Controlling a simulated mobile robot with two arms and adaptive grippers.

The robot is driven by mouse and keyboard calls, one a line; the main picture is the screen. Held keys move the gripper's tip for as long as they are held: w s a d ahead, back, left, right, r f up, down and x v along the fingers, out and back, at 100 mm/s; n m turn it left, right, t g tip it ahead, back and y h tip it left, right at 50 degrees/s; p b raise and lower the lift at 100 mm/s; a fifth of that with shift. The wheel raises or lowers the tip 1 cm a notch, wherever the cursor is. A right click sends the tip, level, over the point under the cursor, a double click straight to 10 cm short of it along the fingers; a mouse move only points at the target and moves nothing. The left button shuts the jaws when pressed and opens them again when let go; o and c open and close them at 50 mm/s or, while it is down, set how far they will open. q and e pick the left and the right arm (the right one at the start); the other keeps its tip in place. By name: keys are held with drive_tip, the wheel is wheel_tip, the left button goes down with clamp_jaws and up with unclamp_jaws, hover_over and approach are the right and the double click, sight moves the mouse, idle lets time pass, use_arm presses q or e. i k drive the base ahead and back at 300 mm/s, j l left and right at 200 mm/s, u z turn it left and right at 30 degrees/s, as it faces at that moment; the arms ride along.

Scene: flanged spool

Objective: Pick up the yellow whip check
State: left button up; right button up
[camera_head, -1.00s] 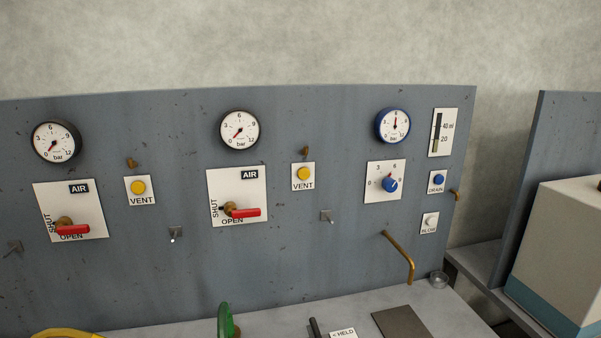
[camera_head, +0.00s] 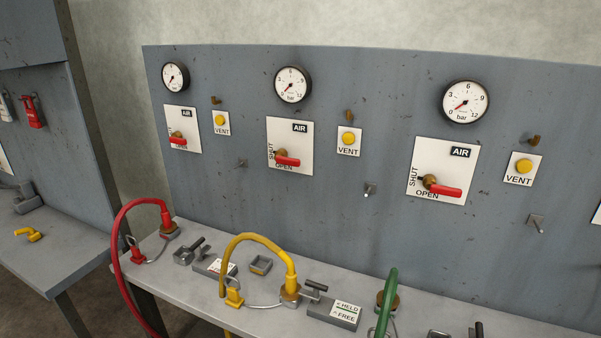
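A yellow hose (camera_head: 255,239) arches up from a brass coupling (camera_head: 290,293) on the grey bench and bends down over the front. A yellow clip (camera_head: 234,295) stands beside the hose, and a thin steel cable (camera_head: 262,306) runs from it towards the coupling. This clip and cable look like the yellow whip check. Neither of my grippers shows in the head view.
A red hose (camera_head: 121,240) with its own clip and cable is to the left, and a green hose (camera_head: 387,300) to the right. A HELD/FREE block (camera_head: 333,313) sits right of the yellow coupling. A small yellow part (camera_head: 30,234) lies on the left bench.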

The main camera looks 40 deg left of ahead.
sight(234, 300)
drive_tip(key=u, duration=1.65)
drive_tip(key=j+z, duration=0.35)
drive_tip(key=i+j+z, duration=0.1)
drive_tip(key=j+z, duration=0.6)
